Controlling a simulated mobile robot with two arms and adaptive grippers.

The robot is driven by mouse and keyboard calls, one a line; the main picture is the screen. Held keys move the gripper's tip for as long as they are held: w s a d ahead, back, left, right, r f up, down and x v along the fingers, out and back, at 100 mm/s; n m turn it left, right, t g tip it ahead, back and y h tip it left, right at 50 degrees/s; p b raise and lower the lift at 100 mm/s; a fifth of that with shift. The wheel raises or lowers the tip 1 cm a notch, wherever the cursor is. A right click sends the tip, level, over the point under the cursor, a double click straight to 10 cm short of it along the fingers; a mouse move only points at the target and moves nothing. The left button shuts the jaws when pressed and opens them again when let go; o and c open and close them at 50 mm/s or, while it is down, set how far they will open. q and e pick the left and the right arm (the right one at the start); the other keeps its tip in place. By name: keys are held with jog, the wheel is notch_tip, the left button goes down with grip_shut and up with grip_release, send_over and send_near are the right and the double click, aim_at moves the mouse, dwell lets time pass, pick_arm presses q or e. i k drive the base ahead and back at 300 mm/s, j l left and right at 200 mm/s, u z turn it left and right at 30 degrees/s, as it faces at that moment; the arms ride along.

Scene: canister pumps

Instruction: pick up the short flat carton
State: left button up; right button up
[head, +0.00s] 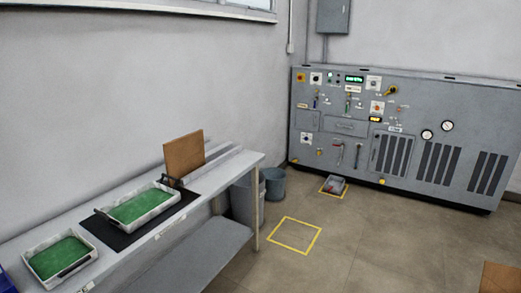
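I cannot make out for sure a short flat carton in the head view. A brown, carton-coloured thing (501,279) shows at the bottom right corner, cut off by the picture's edge, so its height and shape cannot be told. A flat brown panel (184,157) stands upright on the bench at the left; whether it is a carton or a board I cannot tell. Neither of my grippers is in view.
A grey bench (175,222) runs along the left wall with two green-bottomed white trays (143,207) (61,258). Grey bins (274,185) stand by its far end. A control cabinet (400,135) fills the back. A small grey item (337,184) sits on the floor; an empty yellow square (295,235) is nearer.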

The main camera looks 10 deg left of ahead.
aim_at(185, 154)
jog(key=i+u, duration=0.15)
jog(key=i, duration=0.3)
jog(key=i+l+u, duration=0.15)
jog(key=i, duration=0.25)
jog(key=i+l+u, duration=0.1)
jog(key=i, duration=0.35)
jog(key=i+l+u, duration=0.15)
jog(key=i, duration=0.25)
